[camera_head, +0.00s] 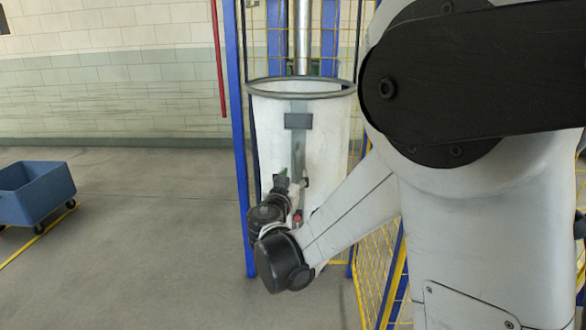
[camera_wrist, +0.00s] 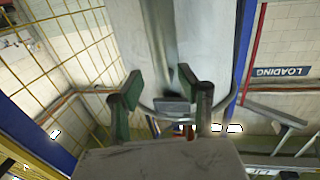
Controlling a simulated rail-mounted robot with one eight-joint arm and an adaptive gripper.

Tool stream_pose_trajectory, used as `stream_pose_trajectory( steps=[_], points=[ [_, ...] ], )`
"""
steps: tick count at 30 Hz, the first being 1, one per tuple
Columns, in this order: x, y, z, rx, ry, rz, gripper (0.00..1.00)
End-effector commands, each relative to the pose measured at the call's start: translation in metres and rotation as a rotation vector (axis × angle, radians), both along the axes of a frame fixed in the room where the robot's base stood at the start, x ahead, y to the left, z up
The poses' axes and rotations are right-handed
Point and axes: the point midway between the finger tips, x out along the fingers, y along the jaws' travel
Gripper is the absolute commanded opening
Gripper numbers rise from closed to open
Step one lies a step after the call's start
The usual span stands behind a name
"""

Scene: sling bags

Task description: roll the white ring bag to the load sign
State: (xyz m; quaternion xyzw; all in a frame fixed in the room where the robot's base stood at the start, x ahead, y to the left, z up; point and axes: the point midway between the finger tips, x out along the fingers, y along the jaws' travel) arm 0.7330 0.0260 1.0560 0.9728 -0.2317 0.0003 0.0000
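The white ring bag (camera_head: 272,135) hangs upright in the head view, with a grey ring at its top and a grey strap with a dark plate on its front. My gripper (camera_head: 281,182) is in front of the bag's lower middle, pointing up. In the wrist view the bag (camera_wrist: 195,25) fills the upper middle. My gripper (camera_wrist: 160,82) is open there, its two green-padded fingers apart, with the strap and plate seen between them. I cannot tell whether the fingers touch the bag. The load sign (camera_wrist: 281,72), blue and lettered LOADING, is at the wrist view's right.
A blue post (camera_head: 238,150) and yellow mesh fencing (camera_head: 376,285) stand beside and behind the bag. A red pole (camera_head: 218,60) is to the left. A blue wheeled cart (camera_head: 35,190) stands at the far left. The grey floor between the cart and post is clear.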

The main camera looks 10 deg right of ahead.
Motion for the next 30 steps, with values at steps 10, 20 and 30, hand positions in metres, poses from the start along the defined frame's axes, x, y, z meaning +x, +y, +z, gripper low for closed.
stream_pose_trajectory(
  steps=[10,20,30],
  points=[
    [0.044,-0.023,0.000,0.000,0.000,-0.001,0.36],
    [0.051,-0.026,0.000,0.000,0.000,0.001,0.36],
    [0.051,-0.026,0.000,0.000,0.000,0.000,0.04]
  ],
)
